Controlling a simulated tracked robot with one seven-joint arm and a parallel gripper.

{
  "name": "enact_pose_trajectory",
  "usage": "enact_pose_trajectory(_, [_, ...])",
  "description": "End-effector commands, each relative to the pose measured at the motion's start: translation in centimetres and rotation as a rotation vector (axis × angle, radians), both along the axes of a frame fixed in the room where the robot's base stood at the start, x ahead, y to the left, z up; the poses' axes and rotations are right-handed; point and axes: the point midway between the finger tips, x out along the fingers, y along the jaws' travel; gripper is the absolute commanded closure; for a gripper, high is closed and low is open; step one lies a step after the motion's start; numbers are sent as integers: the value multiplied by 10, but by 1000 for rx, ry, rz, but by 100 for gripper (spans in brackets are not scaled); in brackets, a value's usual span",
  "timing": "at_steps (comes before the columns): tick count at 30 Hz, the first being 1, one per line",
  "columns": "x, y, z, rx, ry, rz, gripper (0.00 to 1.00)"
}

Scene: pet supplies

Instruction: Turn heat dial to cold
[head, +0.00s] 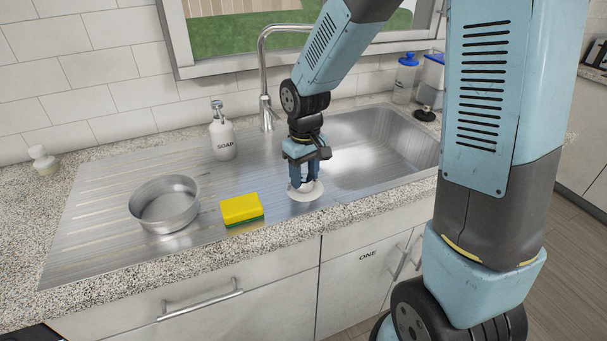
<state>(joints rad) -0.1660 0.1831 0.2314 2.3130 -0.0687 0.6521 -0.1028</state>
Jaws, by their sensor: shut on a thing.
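My gripper (304,186) points down at the front of the steel sink unit. It is shut on a white round piece (305,196) low on the steel, just left of the basin. The piece looks like the heat dial, but the fingers cover its top, and no hot or cold marking is readable.
A yellow and green sponge (241,209) and a round metal bowl (165,203) lie left of my gripper on the drainboard (110,200). A soap bottle (222,136) and a tall tap (265,80) stand behind. The basin (375,140) to the right looks empty.

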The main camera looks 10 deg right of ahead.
Motion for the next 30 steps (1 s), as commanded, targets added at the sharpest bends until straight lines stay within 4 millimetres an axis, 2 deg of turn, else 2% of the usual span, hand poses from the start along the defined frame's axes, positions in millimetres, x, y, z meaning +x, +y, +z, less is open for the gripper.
enact_pose_trajectory(12, [1,1,1,1,-4,8,83])
enact_pose_trajectory(13, [1,1,1,1,-4,8,51])
enact_pose_trajectory(18, [1,1,1,1,-3,7,35])
enact_pose_trajectory(21, [0,1,0,0,-2,7,27])
enact_pose_trajectory(30, [1,1,4,0,-2,6,27])
